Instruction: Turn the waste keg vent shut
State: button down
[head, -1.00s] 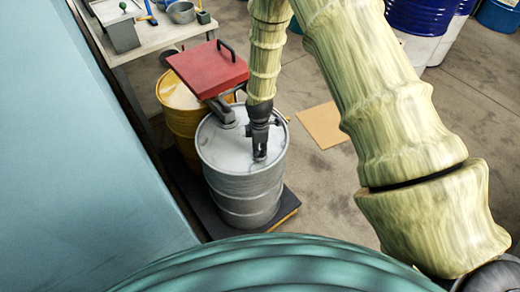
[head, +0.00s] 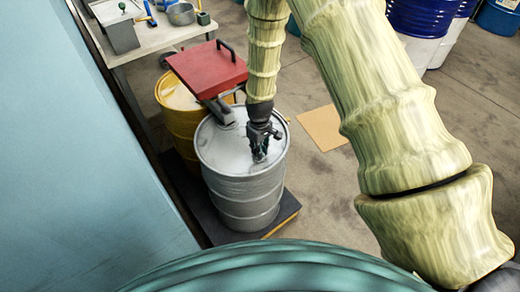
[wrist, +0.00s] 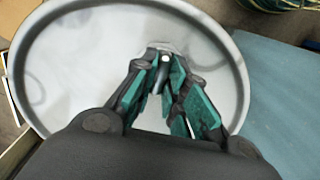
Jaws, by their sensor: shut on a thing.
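The silver-white keg (head: 240,185) stands upright on a dark low platform, and its round top (wrist: 60,60) fills much of the wrist view. My gripper (head: 260,152) points down at the near right part of that top. In the wrist view its teal-padded fingers (wrist: 164,68) are closed around a small grey fitting (wrist: 165,60), which looks like the vent. Most of the fitting is hidden by the fingers, so how far it is turned cannot be told.
A yellow drum (head: 183,120) stands behind. A workbench (head: 150,38) is at upper left, and a cardboard sheet (head: 322,127) lies on open floor at right.

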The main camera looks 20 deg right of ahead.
jog(key=shift+w+r+m, duration=0.1)
jog(key=shift+w+m, duration=0.1)
jog(key=shift+m, duration=0.5)
jog(key=c, duration=1.4)
grip_release()
jog(key=shift+c, duration=0.2)
jog(key=shift+s, duration=0.1)
notch_tip(320, 180, up, 12)
